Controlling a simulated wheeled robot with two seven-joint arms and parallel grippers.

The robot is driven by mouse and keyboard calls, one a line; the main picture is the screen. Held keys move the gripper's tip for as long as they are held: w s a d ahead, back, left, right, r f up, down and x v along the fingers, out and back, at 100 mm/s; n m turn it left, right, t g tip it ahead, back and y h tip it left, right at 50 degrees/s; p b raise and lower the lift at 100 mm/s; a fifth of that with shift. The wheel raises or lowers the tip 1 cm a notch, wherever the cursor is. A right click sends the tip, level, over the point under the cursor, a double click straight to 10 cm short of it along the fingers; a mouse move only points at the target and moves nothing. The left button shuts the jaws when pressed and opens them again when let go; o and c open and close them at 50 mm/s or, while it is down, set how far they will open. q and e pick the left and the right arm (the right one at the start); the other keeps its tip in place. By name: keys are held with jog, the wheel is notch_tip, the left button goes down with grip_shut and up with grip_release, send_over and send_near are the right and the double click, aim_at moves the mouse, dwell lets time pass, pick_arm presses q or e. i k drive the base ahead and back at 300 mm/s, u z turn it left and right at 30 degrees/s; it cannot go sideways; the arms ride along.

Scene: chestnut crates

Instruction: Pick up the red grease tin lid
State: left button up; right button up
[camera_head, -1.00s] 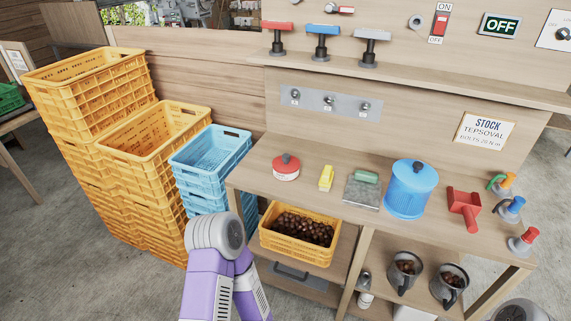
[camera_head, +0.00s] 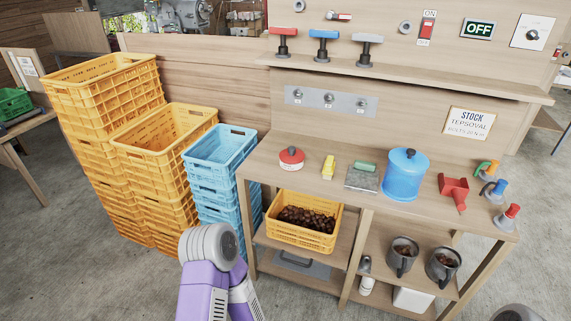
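The grease tin (camera_head: 291,163) is a low, pale round tin near the left end of the wooden workbench. Its red lid (camera_head: 291,155) with a dark knob sits on top of it. My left arm comes up from the bottom, purple and grey, in front of the bench's left end; its gripper does not show. Only a small grey part of my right arm shows at the bottom right edge, and that gripper is also out of view.
On the workbench (camera_head: 262,176), a yellow block (camera_head: 328,167), a grey plate (camera_head: 361,181) and a blue canister (camera_head: 404,175) stand right of the tin. A chestnut crate (camera_head: 304,238) is below. Blue crates (camera_head: 220,155) and yellow crates (camera_head: 100,85) stack at left.

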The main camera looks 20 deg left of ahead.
aim_at(291, 155)
jog(key=u, duration=2.35)
jog(key=i, duration=1.8)
jog(key=z, duration=1.75)
